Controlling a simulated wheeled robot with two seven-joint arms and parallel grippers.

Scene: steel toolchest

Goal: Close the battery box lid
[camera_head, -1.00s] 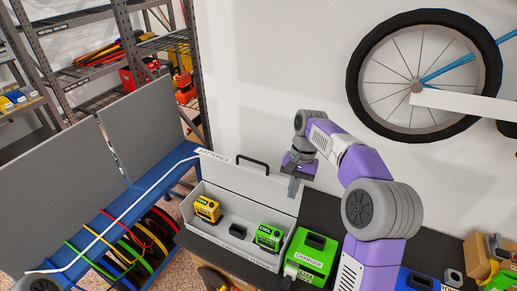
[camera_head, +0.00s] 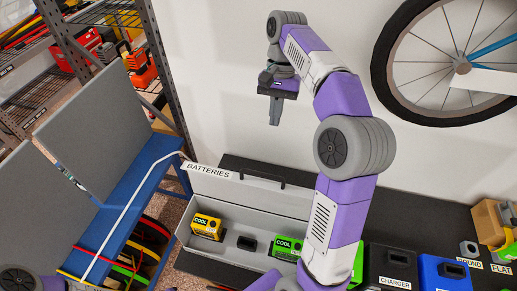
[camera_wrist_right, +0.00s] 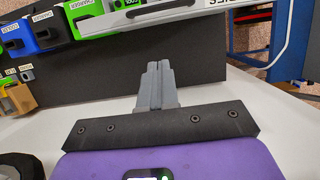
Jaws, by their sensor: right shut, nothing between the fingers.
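The light grey battery box (camera_head: 225,257) is open on the dark worktop. Its lid (camera_head: 250,196), labelled BATTERIES, stands raised along the back with a black handle (camera_head: 262,174). A yellow battery (camera_head: 207,226), a small black piece (camera_head: 247,243) and a green battery (camera_head: 287,246) are in the box. My right gripper (camera_head: 274,120) is shut and empty, pointing down above and behind the lid, apart from it. The right wrist view shows the shut fingers (camera_wrist_right: 158,70) and part of the lid (camera_wrist_right: 165,14) at the top. My left gripper is out of view.
A blue bench (camera_head: 128,203) with grey panels is at left. A bicycle wheel (camera_head: 462,68) hangs on the wall. Dark worktop (camera_head: 420,222) behind the chargers is bare.

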